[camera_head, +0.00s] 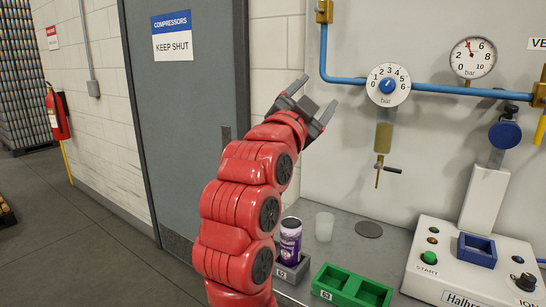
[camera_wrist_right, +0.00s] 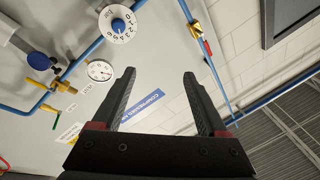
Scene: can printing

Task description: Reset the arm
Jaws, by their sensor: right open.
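My right arm is red and rises from the bottom middle of the head view. Its gripper (camera_head: 312,107) is open and empty, raised in front of the wall panel, left of the pressure regulator dial (camera_head: 388,85). In the right wrist view the two dark fingers (camera_wrist_right: 161,103) stand wide apart with nothing between them. The wrist view looks up at the panel, pipes and ceiling. My left gripper is not in the head view.
A purple can (camera_head: 290,240) stands in a grey holder beside a translucent cup (camera_head: 324,226). A green tray (camera_head: 352,287) and a white START console (camera_head: 470,265) are to the right. A blue pipe (camera_head: 345,79) and gauge (camera_head: 473,57) are on the panel. A grey door (camera_head: 185,115) is behind the arm.

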